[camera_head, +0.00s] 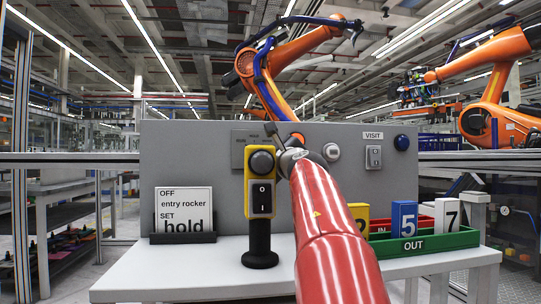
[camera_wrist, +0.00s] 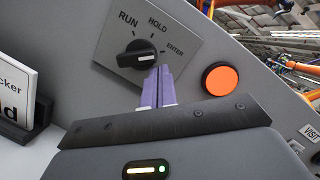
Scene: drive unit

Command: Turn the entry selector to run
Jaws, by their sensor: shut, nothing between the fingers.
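The entry selector (camera_wrist: 135,55) is a black rotary knob on a grey plate marked RUN, HOLD and ENTER. Its white mark points right, toward the ENTER side. The wrist view is tilted. My gripper (camera_wrist: 161,70) has its two purple fingers shut together with nothing between them. In the picture the fingertips are just below and right of the knob; I cannot tell whether they touch it. In the head view the selector plate (camera_head: 238,147) is mostly hidden behind a yellow switch box and my red arm.
The yellow switch box (camera_head: 261,200) stands on a black post in front of the panel. A sign (camera_head: 184,210) reads "OFF entry rocker, SET hold". An orange button (camera_wrist: 220,80) is right of the selector. A green OUT tray (camera_head: 425,243) and number blocks stand at right.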

